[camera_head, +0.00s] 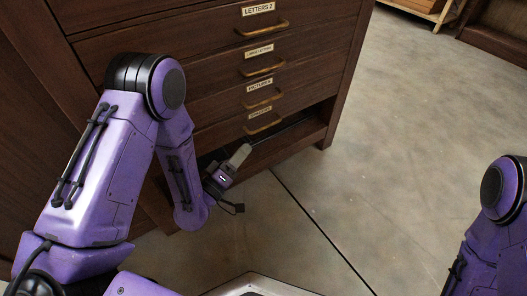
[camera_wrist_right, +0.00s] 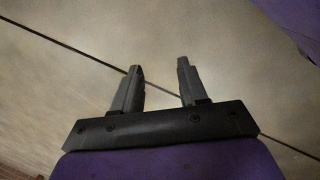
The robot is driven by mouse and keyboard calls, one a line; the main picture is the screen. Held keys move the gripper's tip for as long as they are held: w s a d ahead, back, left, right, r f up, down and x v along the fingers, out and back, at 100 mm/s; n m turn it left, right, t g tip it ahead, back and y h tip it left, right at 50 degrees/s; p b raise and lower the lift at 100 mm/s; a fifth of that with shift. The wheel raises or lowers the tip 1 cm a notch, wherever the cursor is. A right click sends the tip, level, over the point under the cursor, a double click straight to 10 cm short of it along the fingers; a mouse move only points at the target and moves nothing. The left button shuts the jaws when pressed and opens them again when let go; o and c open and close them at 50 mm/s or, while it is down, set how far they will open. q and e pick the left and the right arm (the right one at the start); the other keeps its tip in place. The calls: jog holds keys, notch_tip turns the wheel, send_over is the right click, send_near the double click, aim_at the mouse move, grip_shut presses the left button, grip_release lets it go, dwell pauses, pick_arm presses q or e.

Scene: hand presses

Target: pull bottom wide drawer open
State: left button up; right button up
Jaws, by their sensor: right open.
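A dark wooden cabinet (camera_head: 335,60) fills the upper left of the head view, with several wide drawers stacked in its front. The lowest labelled drawer (camera_head: 225,132) has a brass handle (camera_head: 262,123) and a small label that seems to read SPACING. A dark gap and a wooden board (camera_head: 285,146) show below it. My left gripper (camera_head: 241,154) is below and left of that handle, close to the cabinet front and apart from the handle. Its jaw opening is unclear. My right gripper (camera_wrist_right: 160,68) is open and empty above the floor in the right wrist view.
Higher drawers carry brass handles and labels, the top visible one (camera_head: 262,27) reading LETTERS 2. Bare grey floor (camera_head: 410,140) lies right of the cabinet. Other wooden furniture (camera_head: 495,35) stands at the upper right. My right arm shows at the lower right.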

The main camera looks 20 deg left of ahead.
aim_at(264, 128)
pick_arm(q)
jog(key=x, duration=0.9)
jog(key=shift+w+d+b, duration=0.1)
jog(key=shift+w+b, duration=0.15)
jog(key=shift+b, duration=0.1)
pick_arm(e)
jog(key=shift+w+d+f+t, duration=0.15)
jog(key=shift+w+d+f, duration=0.1)
jog(key=shift+f, duration=0.2)
jog(key=shift+w+d+f+t, duration=0.15)
jog(key=shift+w+f, duration=0.1)
jog(key=shift+f, duration=0.2)
pick_arm(q)
jog(key=shift+w+d+r, duration=0.15)
jog(key=shift+w, duration=0.4)
pick_arm(e)
jog(key=shift+w+d, duration=0.15)
jog(key=shift+w, duration=0.05)
pick_arm(q)
grip_shut()
